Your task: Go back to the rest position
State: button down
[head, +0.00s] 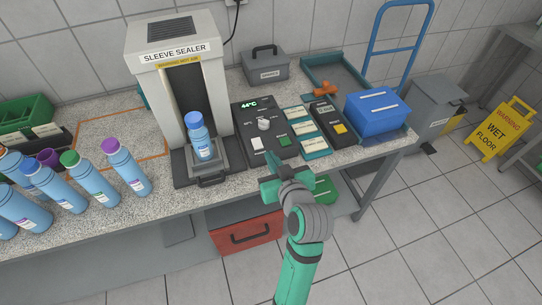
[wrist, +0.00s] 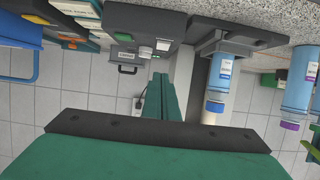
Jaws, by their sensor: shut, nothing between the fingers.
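My gripper (head: 272,176) is at the front edge of the counter (head: 235,183), in front of the dark control panel. In the wrist view its green fingers (wrist: 163,92) are together with nothing between them. My green arm rises from the bottom of the head view. A blue-capped bottle (head: 200,143) stands upright in the sleeve sealer (head: 163,55), to the left of my gripper and apart from it. The wrist view shows the scene upside down, with this bottle (wrist: 219,82) to the right of the fingers.
Several blue bottles (head: 88,180) stand at the left. The control panel (head: 262,125) reads 44°C. A blue box (head: 377,112) sits at the counter's right end. A red drawer (head: 246,233) is below. Open floor (head: 425,215) lies at the right, with a yellow wet-floor sign (head: 503,130) beyond.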

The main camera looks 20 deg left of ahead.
dwell(0.3)
jog(key=s+d+f+m+t+h, duration=0.1)
jog(key=s+d+f+m+h, duration=0.2)
jog(key=s+d+f, duration=0.3)
jog(key=s+d+f+m+t+h, duration=0.1)
jog(key=s+d+f+m+h, duration=0.2)
jog(key=s+f, duration=0.55)
jog(key=s+d+t+h, duration=0.1)
jog(key=s+d, duration=0.1)
jog(key=s, duration=0.8)
jog(key=s+d+r+t, duration=0.1)
jog(key=s, duration=0.9)
jog(key=shift+d+r+m+h, duration=0.3)
jog(key=shift+d+m+h, duration=0.1)
